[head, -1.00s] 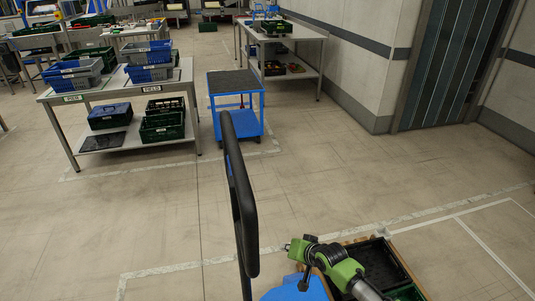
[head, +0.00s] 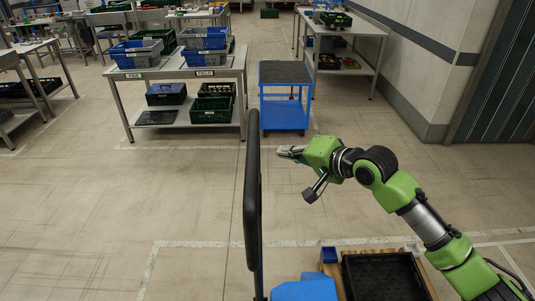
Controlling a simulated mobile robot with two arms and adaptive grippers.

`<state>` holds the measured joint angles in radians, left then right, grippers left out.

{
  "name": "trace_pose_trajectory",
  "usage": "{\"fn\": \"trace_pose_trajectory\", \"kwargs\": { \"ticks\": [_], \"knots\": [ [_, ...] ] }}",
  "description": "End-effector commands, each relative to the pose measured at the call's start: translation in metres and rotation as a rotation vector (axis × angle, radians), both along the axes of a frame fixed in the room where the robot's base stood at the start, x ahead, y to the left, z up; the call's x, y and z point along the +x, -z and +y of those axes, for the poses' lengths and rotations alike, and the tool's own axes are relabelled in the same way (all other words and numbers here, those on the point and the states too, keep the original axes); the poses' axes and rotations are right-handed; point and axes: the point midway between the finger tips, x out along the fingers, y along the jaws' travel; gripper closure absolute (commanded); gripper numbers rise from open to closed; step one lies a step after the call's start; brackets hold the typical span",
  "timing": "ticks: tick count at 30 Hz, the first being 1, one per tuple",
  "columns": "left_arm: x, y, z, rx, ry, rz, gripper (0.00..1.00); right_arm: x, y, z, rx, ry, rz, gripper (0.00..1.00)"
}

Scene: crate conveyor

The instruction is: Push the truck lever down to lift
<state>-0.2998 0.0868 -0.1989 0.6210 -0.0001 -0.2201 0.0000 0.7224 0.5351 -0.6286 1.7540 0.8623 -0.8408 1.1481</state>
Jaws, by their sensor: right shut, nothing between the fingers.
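The truck's tall black handle (head: 252,190) stands upright in the middle of the head view, seen nearly edge-on. The blue body of the truck (head: 305,290) shows at the bottom edge. I cannot make out a separate lever on the handle. My right gripper (head: 289,153) is to the right of the handle in the picture, near its upper part, with its fingers pointing left towards it. A strip of floor shows between them, so they look apart. The fingers are shut and empty. My left gripper is out of view.
A blue cart (head: 285,115) and a table with crates (head: 180,73) stand beyond. The floor left of the handle is clear.

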Motion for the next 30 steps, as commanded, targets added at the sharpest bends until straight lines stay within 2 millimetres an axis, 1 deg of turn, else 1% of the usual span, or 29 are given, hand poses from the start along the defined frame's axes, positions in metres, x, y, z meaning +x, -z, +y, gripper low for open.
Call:
{"fn": "trace_pose_trajectory", "kwargs": {
  "ticks": [1, 5, 6, 9, 12, 17, 26, 28, 30],
  "knots": [
    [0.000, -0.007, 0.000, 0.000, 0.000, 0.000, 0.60, 0.008, 0.001, 0.008, 0.001, 0.000, 0.002, 1.00],
    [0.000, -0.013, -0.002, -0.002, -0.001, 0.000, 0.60, 0.025, 0.011, 0.021, -0.001, 0.001, 0.000, 1.00],
    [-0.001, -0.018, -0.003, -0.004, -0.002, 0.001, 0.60, 0.023, 0.015, 0.028, -0.001, -0.002, 0.002, 1.00],
    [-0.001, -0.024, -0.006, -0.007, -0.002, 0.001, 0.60, 0.022, 0.023, 0.040, -0.001, 0.000, 0.001, 1.00],
    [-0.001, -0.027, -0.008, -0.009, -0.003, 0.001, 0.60, 0.023, 0.029, 0.047, 0.000, 0.001, -0.001, 1.00],
    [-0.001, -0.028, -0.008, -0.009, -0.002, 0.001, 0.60, 0.023, 0.034, 0.052, -0.001, 0.001, -0.002, 1.00],
    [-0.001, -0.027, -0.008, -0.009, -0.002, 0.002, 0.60, 0.023, 0.035, 0.052, -0.001, 0.001, -0.002, 1.00],
    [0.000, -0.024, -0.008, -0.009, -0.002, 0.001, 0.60, 0.026, 0.037, 0.052, -0.001, 0.002, -0.002, 1.00],
    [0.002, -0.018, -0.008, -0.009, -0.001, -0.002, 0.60, 0.034, 0.041, 0.052, -0.001, 0.003, -0.001, 1.00]
  ]
}}
